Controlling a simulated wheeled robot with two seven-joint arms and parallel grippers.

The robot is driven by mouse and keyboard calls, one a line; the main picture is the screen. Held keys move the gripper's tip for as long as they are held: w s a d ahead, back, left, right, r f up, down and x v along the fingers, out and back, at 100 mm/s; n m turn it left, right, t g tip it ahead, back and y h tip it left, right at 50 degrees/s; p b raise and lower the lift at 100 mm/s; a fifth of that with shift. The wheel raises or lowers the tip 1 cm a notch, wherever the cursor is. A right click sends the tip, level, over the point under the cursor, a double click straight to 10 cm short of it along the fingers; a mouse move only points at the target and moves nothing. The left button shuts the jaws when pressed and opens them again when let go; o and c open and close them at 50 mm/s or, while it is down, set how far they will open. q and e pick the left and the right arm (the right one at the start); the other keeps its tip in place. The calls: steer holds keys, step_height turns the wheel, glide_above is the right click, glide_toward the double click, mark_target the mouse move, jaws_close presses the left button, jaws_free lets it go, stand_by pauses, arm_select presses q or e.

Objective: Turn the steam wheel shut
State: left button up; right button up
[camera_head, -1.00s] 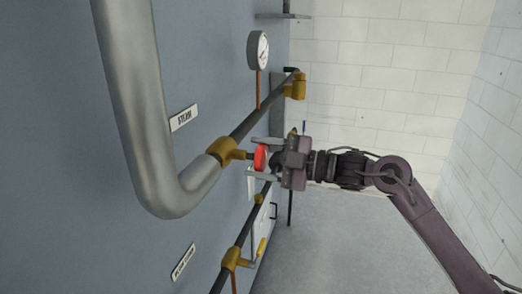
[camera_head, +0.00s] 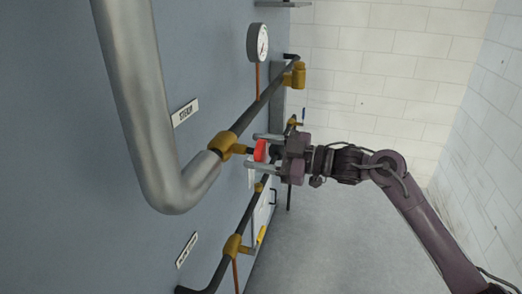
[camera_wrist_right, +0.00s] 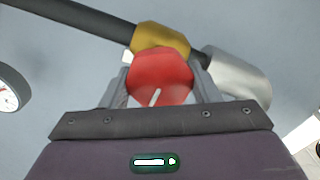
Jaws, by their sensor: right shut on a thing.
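The red steam wheel (camera_head: 261,150) sits on a brass valve (camera_head: 226,145) on the dark pipe, near the sign reading STEAM (camera_head: 185,112). My right gripper (camera_head: 265,152) reaches in from the right, with one finger on each side of the wheel, and is shut on it. In the right wrist view the wheel (camera_wrist_right: 160,78) fills the space between the grey fingers and carries a white mark on its face. The brass valve body (camera_wrist_right: 161,38) shows behind it. My left gripper is not in view.
A thick silver pipe (camera_head: 150,130) bends close to the valve. A pressure gauge (camera_head: 258,42) and another brass fitting (camera_head: 295,76) are above. A lower pipe has a brass valve with a yellow handle (camera_head: 262,235). Open floor (camera_head: 340,240) lies to the right.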

mark_target(266, 154)
steer(key=o, duration=1)
steer(key=b+v, duration=0.3)
steer(key=v, duration=0.4)
steer(key=shift+f, duration=0.15)
steer(key=shift+s+d, duration=0.1)
steer(key=shift+d, duration=0.3)
